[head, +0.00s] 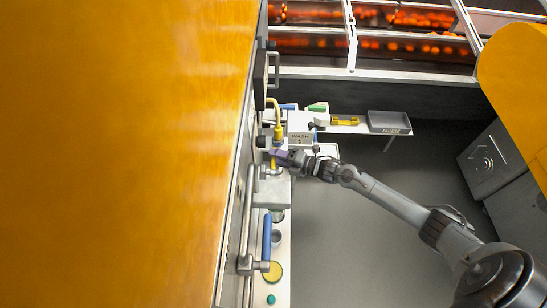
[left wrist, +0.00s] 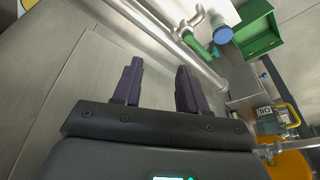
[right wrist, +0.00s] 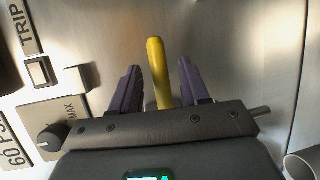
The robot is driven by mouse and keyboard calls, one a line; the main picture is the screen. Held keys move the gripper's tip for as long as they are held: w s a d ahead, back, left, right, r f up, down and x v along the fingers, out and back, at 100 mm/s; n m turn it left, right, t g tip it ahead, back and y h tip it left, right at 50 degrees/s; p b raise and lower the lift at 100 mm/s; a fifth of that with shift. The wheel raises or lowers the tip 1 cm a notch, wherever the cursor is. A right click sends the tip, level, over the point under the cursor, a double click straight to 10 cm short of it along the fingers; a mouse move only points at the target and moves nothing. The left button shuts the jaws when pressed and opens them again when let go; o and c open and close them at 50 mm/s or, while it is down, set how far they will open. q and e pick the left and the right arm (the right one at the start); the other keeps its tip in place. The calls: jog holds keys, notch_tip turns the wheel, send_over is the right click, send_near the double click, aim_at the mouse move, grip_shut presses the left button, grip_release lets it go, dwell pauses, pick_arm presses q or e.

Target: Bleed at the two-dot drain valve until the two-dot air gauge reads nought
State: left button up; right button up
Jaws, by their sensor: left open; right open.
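My right gripper (head: 268,153) is at the machine's front panel in the head view. In the right wrist view its open fingers (right wrist: 158,85) stand on either side of a yellow lever or handle (right wrist: 156,62); I cannot tell whether they touch it. No two-dot mark shows on the lever, so I cannot tell whether it belongs to the drain valve. My left gripper (left wrist: 158,68) is open and empty in front of a bare metal panel in the left wrist view. It does not show in the head view. No readable air gauge face shows.
A black knob (right wrist: 51,138) marked MAX and a switch (right wrist: 39,72) by a TRIP label are left of my right gripper. A WASH box (head: 300,124) and grey tray (head: 388,120) stand beyond. A steel pipe (left wrist: 172,35) and green box (left wrist: 258,30) are near my left gripper.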

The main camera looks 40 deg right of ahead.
jog(key=shift+x, duration=0.95)
jog(key=shift+c, duration=0.3)
grip_shut()
